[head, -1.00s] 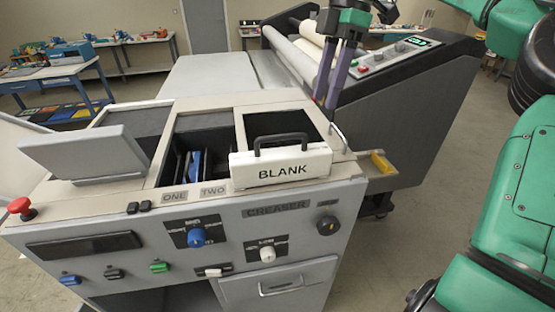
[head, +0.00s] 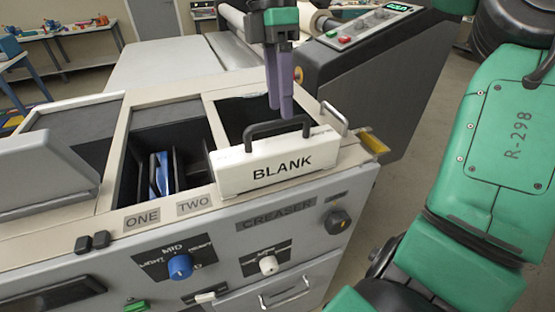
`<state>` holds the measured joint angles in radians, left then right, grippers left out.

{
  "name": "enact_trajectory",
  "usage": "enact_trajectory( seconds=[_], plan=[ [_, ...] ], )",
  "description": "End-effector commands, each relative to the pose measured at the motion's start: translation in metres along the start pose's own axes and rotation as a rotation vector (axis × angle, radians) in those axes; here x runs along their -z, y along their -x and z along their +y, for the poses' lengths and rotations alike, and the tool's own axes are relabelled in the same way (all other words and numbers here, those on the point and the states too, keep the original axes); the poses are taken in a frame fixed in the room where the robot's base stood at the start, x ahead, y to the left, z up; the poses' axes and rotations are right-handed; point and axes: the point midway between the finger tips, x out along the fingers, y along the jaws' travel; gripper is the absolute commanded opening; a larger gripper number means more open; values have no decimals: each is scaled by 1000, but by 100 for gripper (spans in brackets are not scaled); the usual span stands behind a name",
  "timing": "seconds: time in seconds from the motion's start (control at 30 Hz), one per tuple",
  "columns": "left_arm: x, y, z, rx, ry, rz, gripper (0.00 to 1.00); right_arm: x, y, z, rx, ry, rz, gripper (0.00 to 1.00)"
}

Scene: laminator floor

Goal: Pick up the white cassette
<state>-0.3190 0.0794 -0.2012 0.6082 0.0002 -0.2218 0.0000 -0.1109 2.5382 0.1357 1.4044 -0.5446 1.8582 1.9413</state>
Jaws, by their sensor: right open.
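The white cassette (head: 272,170) is a long white block marked BLANK, with a black loop handle (head: 278,127) on top. It stands at the front right of the creaser's top (head: 242,213), in front of an open dark bay. My right gripper (head: 281,108) hangs from above with its two purple fingers pointing down, just behind and above the handle. The fingers look close together from this angle, and the gripper is open and empty. I cannot tell the exact gap between fingertips and handle. My left gripper is not in view.
Open bays marked ONE (head: 142,217) and TWO (head: 194,204) lie to the left; a blue item (head: 160,174) sits in one. A tilted grey lid (head: 42,170) stands at far left. A metal loop handle (head: 335,117) and a yellow piece (head: 372,143) are right of the cassette.

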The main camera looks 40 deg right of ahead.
Motion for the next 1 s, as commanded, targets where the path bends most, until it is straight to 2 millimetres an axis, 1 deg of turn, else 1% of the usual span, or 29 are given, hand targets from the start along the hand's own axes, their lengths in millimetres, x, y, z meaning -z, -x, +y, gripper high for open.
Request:
enact_trajectory(
  seconds=[0.1,0.2,0.3,0.47,0.5,0.57,0.6,0.63,1.0],
  plan=[
    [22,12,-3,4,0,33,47,2,-15,-4,5,4,2,52],
    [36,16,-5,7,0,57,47,4,-34,-4,4,3,2,52],
    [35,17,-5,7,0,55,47,4,-45,-3,0,1,2,52],
    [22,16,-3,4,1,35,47,4,-47,-2,-1,0,2,52],
    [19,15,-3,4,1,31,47,4,-47,-2,-1,0,2,48],
    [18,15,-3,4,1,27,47,4,-47,-2,-1,0,2,25],
    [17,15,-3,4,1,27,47,4,-47,-2,-1,0,1,10],
    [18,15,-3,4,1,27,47,4,-47,-2,-1,0,1,0],
    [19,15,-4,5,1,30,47,4,-46,-2,-1,0,2,0]
  ],
)
